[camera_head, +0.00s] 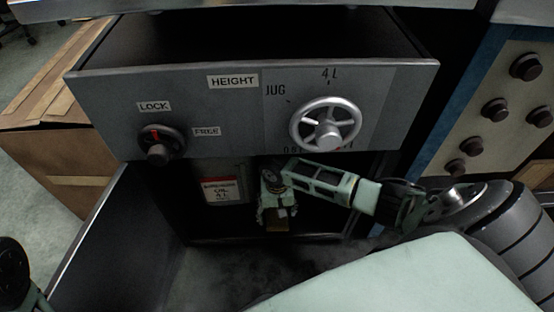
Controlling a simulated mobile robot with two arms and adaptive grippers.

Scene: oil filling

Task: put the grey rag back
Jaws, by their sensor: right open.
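I cannot make out the grey rag in this view. My right gripper (277,214) is open. It reaches in from the right and points down into the dark space under the drawer-like panel. A small brownish patch shows at its fingertips; I cannot tell what it is. A grey container with a white and red label (222,190) stands to the left of the gripper, partly hidden under the panel. Of my left arm, only a dark and green part shows at the lower left edge; its fingers are not seen.
The grey panel (230,118) carries a silver handwheel (326,125) and a lock knob (161,146), just above the right gripper. A cardboard box (75,168) stands at the left. A panel with several dark knobs (490,100) is at the right.

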